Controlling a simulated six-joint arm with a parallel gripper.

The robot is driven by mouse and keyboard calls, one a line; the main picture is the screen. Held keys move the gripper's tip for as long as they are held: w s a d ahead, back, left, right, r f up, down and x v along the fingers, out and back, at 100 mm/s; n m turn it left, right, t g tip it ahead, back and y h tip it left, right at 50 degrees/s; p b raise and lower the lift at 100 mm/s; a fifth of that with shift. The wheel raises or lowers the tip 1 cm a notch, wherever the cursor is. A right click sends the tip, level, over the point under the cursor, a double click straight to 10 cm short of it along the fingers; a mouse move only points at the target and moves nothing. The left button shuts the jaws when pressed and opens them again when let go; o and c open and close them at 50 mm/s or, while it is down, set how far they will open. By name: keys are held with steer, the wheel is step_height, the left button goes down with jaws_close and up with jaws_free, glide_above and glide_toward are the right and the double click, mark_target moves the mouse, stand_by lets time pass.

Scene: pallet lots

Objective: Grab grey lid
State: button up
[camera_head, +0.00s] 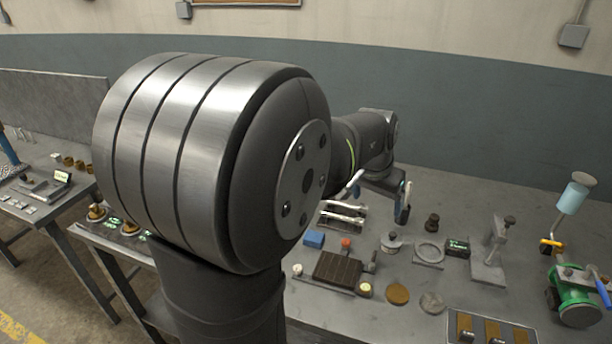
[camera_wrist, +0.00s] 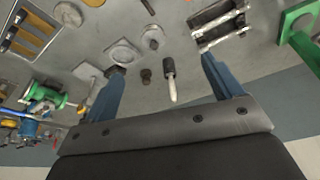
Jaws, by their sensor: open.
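A round grey lid-like piece with a small knob (camera_head: 392,242) lies on the bench in the head view, and it also shows in the wrist view (camera_wrist: 152,38). A plain grey disc (camera_head: 432,302) lies nearer the front; it appears at the upper left of the wrist view (camera_wrist: 68,14). I cannot tell for certain which is the grey lid. My gripper (camera_wrist: 160,66) is open and empty, its blue fingers spread wide above the bench. In the head view, my gripper (camera_head: 381,194) hangs behind the knobbed piece, apart from it.
A ring on a square plate (camera_head: 429,252) and a clamp stand (camera_head: 491,255) are right of the knobbed piece. A ribbed dark block (camera_head: 337,266) and green valve (camera_head: 578,308) also occupy the bench.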

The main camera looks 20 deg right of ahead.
steer(key=d+f, duration=0.2)
steer(key=d, duration=0.3)
glide_above(392, 235)
steer(key=s+a, duration=0.1)
steer(key=a, duration=0.1)
steer(key=shift+m, duration=0.4)
step_height(392, 235, down, 11)
steer(key=shift+d+f, duration=0.1)
steer(key=shift+d, duration=0.05)
steer(key=shift+x, duration=2.6)
steer(key=shift+w+d, duration=0.1)
steer(key=shift+w, duration=0.05)
steer(key=c, duration=1.1)
